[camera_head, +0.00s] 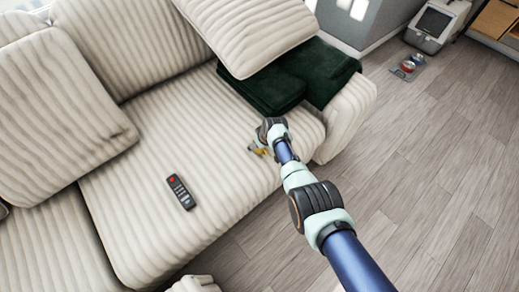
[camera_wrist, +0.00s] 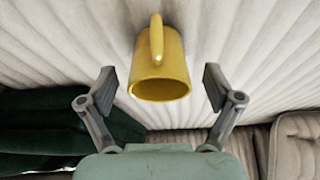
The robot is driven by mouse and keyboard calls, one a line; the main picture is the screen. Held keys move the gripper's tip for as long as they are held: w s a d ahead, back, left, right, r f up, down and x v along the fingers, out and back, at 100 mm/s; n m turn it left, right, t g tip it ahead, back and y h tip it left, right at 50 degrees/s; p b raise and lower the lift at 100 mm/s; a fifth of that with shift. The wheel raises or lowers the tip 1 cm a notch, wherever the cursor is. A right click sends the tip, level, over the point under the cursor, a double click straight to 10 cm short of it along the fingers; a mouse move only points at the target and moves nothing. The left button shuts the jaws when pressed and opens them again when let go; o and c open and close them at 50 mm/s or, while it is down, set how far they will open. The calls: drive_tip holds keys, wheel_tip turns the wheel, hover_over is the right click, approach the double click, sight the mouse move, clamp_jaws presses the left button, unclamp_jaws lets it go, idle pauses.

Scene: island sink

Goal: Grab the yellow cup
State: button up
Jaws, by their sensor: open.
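The yellow cup (camera_wrist: 160,65) lies on the light ribbed sofa seat in the wrist view. Its open mouth faces my gripper and its handle stands toward the top of the picture. My gripper (camera_wrist: 160,80) is open, with one finger on each side of the cup's mouth and a gap on both sides. In the head view only a small yellow part of the cup (camera_head: 262,151) shows beside my gripper (camera_head: 254,148); my wrist hides most of it.
A dark green blanket (camera_head: 262,92) lies on the seat just behind my gripper, under a striped cushion (camera_head: 245,30). A black remote (camera_head: 181,192) lies on the seat to the left. Bowls (camera_head: 408,66) and a pet carrier (camera_head: 436,25) stand on the floor at the upper right.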

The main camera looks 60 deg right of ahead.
drive_tip(key=c, duration=1.3)
wheel_tip(320, 180, up, 20)
drive_tip(key=p, duration=1.2)
